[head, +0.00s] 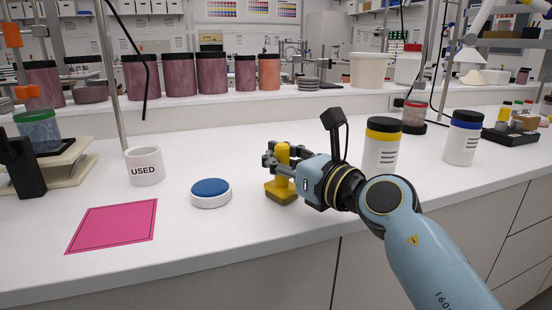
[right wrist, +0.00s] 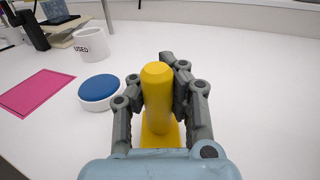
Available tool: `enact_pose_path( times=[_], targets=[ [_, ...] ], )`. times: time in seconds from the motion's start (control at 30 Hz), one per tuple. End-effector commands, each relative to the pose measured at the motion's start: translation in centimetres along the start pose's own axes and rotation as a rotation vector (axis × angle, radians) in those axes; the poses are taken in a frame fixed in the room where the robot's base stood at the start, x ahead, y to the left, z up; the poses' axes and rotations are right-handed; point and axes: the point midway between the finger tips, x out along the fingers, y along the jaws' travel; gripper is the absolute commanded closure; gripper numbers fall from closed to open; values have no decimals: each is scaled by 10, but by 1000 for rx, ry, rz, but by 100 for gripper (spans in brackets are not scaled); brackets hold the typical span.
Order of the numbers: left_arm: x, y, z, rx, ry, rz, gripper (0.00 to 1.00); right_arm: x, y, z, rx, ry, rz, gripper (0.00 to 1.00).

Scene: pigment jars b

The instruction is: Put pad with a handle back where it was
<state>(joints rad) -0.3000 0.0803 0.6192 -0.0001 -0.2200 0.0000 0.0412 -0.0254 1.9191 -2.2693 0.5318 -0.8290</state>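The pad with a handle (head: 282,190) is yellow, with an upright round handle and a flat, darker-edged base. It is at the middle of the bench, right of the blue-topped round pad; whether its base touches the bench is hard to tell. My right gripper (head: 282,160) reaches in from the right with its fingers around the handle. In the right wrist view the yellow handle (right wrist: 157,98) stands between the fingers, which are closed in on both sides of it. The fingers and palm hide part of the base. My left gripper is not in view.
A white round dish with a blue top (head: 210,192) and a pink square mat (head: 113,226) lie to the left. A white cup marked USED (head: 144,166) stands behind them. White jars with yellow (head: 382,147) and blue (head: 461,140) bands stand right. Bare bench lies between.

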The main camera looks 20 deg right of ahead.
Motion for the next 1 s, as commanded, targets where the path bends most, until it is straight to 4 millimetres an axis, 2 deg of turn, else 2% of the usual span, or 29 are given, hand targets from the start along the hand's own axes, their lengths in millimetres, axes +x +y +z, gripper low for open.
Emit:
enact_pose_path(
  times=[0.07,0.2,0.3,0.6,0.77,1.0],
  targets=[
    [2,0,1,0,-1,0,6,0,0,-4,0,1,0,100],
    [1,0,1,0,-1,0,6,0,0,-2,0,1,0,81],
    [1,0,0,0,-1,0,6,0,0,-2,0,1,0,71],
    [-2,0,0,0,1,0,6,0,0,2,0,0,0,71],
    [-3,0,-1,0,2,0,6,-24,0,0,-1,4,0,71],
    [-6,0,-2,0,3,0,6,-79,0,0,-3,5,1,71]
  ],
)
